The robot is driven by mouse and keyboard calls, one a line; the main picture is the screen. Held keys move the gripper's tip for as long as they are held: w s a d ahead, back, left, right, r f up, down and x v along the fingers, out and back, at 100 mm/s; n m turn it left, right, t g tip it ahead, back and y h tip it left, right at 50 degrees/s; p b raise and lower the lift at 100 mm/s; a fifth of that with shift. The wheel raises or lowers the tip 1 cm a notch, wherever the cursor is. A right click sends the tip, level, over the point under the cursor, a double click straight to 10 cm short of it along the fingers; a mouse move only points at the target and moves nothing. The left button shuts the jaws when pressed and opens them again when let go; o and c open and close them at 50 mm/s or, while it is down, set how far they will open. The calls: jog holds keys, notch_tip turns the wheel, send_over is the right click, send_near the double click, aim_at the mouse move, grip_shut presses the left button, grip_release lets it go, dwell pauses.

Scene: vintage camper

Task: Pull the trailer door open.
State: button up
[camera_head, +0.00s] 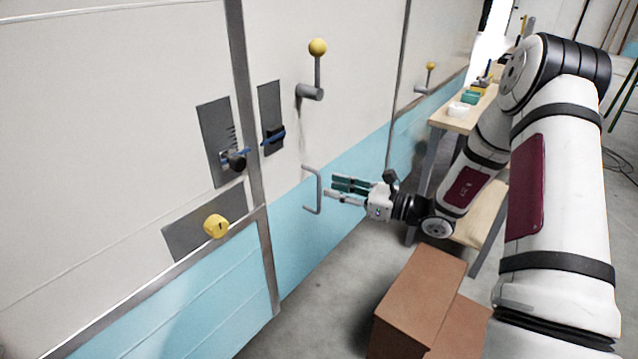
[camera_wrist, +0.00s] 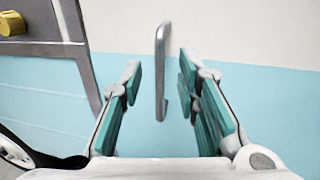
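The trailer door (camera_head: 350,120) is a cream and light blue panel, and it looks closed against its frame. A grey U-shaped handle (camera_head: 319,190) is fixed upright on it, low near the left edge. My gripper (camera_head: 335,189) is close in front of the handle, its teal-padded fingers pointing at the door. In the wrist view the handle (camera_wrist: 161,75) stands between the two open fingers, near their tips. The fingers are apart on both sides of it and do not appear to touch it. Whether the handle is deep between the pads is unclear.
Left of the handle are a latch with a dark knob (camera_head: 236,161), a blue-tipped latch (camera_head: 273,136) and a yellow knob (camera_head: 216,226). A lever with a yellow ball (camera_head: 317,47) is above. Brown boxes (camera_head: 418,295) stand on the floor below my arm; a workbench (camera_head: 460,118) stands behind.

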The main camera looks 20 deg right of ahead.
aim_at(319, 183)
jog(key=shift+x, duration=2.65)
grip_shut()
